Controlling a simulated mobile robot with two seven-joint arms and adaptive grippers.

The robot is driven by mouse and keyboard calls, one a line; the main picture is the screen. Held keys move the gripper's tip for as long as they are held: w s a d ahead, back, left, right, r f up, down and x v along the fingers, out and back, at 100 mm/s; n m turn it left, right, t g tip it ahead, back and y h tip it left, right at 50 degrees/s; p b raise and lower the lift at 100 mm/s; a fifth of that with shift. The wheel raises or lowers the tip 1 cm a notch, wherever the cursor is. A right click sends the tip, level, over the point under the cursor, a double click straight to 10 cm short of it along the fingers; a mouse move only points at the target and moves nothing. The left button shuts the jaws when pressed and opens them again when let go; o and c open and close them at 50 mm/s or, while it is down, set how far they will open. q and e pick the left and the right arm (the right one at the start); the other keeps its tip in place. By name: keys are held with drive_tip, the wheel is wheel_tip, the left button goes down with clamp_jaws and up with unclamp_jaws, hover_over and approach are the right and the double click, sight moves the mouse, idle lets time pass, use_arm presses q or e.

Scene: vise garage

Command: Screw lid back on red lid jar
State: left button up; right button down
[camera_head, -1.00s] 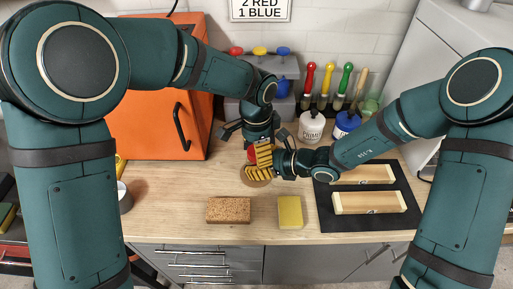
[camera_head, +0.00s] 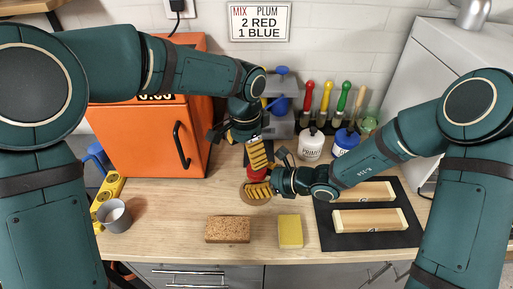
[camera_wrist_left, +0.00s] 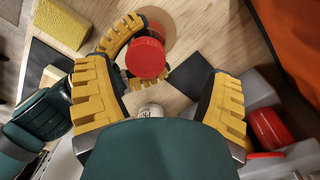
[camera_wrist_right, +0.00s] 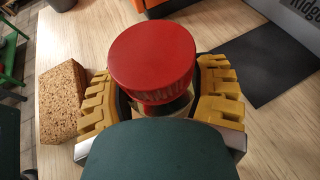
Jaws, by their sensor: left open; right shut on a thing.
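The jar's red lid (camera_wrist_right: 152,58) sits on top of the jar, with a narrow strip of neck (camera_wrist_right: 178,106) showing below its rim in the right wrist view. I cannot tell how tightly it is screwed. My right gripper (camera_wrist_right: 157,100) is shut on the jar, its yellow fingers on both sides below the lid. In the head view the red lid (camera_head: 257,174) shows just above the right gripper (camera_head: 258,190). My left gripper (camera_head: 258,153) is open above the lid. In the left wrist view its fingers (camera_wrist_left: 158,98) are spread wide, clear of the red lid (camera_wrist_left: 146,56).
A round cork mat (camera_head: 247,195) lies under the jar area. A cork block (camera_head: 228,229) and yellow sponge (camera_head: 290,231) lie in front. An orange cabinet (camera_head: 150,135) stands left, white (camera_head: 311,144) and blue-labelled (camera_head: 345,140) bottles behind right. A black mat (camera_head: 365,238) holds wooden pieces.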

use_arm(q)
drive_tip(key=n, duration=0.3)
drive_tip(key=shift+a+r, duration=0.2)
drive_tip(key=shift+a, duration=0.05)
drive_tip(key=n, duration=0.8)
drive_tip(key=r+n, duration=0.1)
drive_tip(key=n, duration=0.3)
drive_tip(key=shift+d, duration=0.3)
drive_tip(key=n, duration=0.5)
drive_tip(key=shift+d+r, duration=0.15)
drive_tip(key=shift+r, duration=0.1)
drive_tip(key=n, duration=0.3)
drive_tip(key=shift+d+r, duration=0.1)
drive_tip(key=shift+d, duration=0.1)
drive_tip(key=n, duration=0.2)
drive_tip(key=d+n, duration=0.1)
drive_tip(key=n, duration=0.3)
drive_tip(key=shift+s+d+r, duration=0.1)
drive_tip(key=shift+s+d, duration=0.1)
drive_tip(key=shift+d, duration=0.1)
